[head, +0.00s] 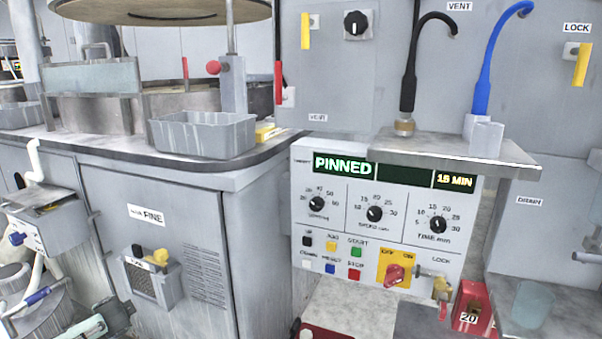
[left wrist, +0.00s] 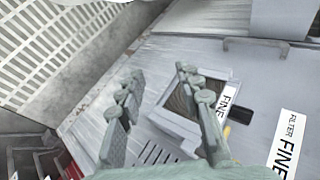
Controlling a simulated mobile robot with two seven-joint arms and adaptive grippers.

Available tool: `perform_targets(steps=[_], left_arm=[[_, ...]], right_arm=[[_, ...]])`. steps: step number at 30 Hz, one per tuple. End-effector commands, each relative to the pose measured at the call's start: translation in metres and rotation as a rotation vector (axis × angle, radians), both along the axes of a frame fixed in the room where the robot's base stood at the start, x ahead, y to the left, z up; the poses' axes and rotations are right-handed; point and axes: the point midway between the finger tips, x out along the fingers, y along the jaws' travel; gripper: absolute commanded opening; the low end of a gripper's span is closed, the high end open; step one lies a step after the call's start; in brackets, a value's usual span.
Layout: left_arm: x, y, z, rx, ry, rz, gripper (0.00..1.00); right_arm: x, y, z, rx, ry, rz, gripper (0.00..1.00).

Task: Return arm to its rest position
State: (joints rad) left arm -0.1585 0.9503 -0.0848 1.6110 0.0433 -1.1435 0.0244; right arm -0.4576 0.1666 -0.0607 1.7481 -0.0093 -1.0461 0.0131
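My left gripper (left wrist: 159,78) shows in the left wrist view with its two fingers apart and nothing between them. Beyond the fingers is a grey cabinet front with a small framed box marked FINE (left wrist: 190,105). I cannot tell whether the fingers touch it. The head view shows the same cabinet (head: 150,240) with a FINE label and a vented box (head: 150,280). Above it, a round tan plate (head: 165,10) hangs beside a grey post (head: 232,85) with a red knob (head: 213,67). No gripper is clearly visible in the head view; my right gripper is in neither view.
A control panel (head: 330,255) reads PINNED and 15 MIN. A grey bin (head: 203,134) stands on the curved counter. A ledge (head: 450,153) with black and blue hoses juts out above the panel. A red block marked 20 (head: 471,305) and a translucent cup (head: 533,300) are at lower right.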

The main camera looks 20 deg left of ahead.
Motion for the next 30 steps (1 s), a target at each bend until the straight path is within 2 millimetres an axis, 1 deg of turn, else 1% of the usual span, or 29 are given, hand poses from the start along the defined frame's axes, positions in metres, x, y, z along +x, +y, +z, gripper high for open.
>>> perform_targets(steps=[1,3,10,17,20,23,24,26,27,29,30], left_arm=[[-0.015,-0.008,-0.014,0.001,0.030,-0.031,0.35],[-0.031,-0.019,-0.028,0.000,0.060,-0.072,0.35],[-0.083,-0.052,-0.066,-0.017,0.149,-0.188,0.35],[-0.106,-0.109,-0.118,-0.174,0.126,-0.122,0.35],[-0.118,-0.141,-0.141,-0.249,0.119,-0.089,0.35],[-0.130,-0.181,-0.165,-0.341,0.110,-0.051,0.35],[-0.135,-0.201,-0.176,-0.385,0.105,-0.033,0.35],[-0.142,-0.234,-0.190,-0.453,0.098,-0.003,0.35],[-0.146,-0.258,-0.199,-0.502,0.093,0.017,0.35],[-0.151,-0.292,-0.209,-0.570,0.085,0.046,0.35],[-0.153,-0.313,-0.214,-0.610,0.080,0.064,0.35]], right_arm=[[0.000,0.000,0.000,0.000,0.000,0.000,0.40],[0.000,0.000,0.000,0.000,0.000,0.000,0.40],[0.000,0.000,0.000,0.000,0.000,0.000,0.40],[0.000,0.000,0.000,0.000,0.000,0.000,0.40],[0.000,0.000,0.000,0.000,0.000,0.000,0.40],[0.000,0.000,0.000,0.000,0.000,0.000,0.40],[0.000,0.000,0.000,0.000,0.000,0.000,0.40],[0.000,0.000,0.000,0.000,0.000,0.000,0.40],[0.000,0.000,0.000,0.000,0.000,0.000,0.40],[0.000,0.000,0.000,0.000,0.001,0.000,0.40],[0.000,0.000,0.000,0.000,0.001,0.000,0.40]])
